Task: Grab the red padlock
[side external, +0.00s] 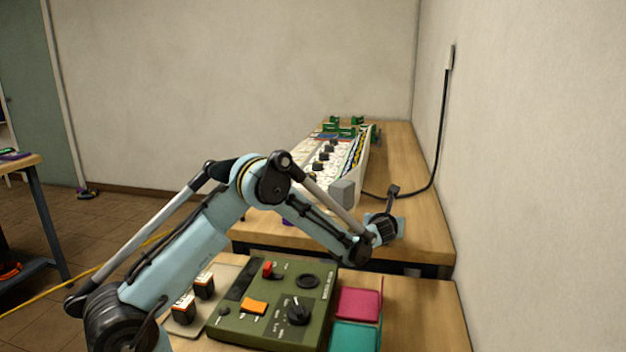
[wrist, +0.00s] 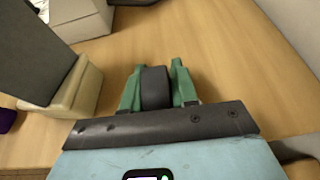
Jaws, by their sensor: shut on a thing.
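My gripper (wrist: 156,72) shows two green fingers in the wrist view, shut on a dark grey rounded thing (wrist: 155,90). It looks like a short roller or block, not red. In the side external view my gripper is over the wooden bench near its front right, and its fingers and what they hold are hard to make out. I see no clear red padlock. A small red piece (side external: 267,269) stands on the green control box (side external: 235,322), well away from my gripper; I cannot tell whether it is a padlock or a switch.
The wooden bench (side external: 425,228) carries a long white unit (side external: 306,168) with dark knobs. A black cable (side external: 441,130) runs down the right wall. A pink tray (side external: 358,303) and a teal tray (side external: 354,336) sit beside the green box. In the wrist view a cream block (wrist: 80,88) is left of my fingers.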

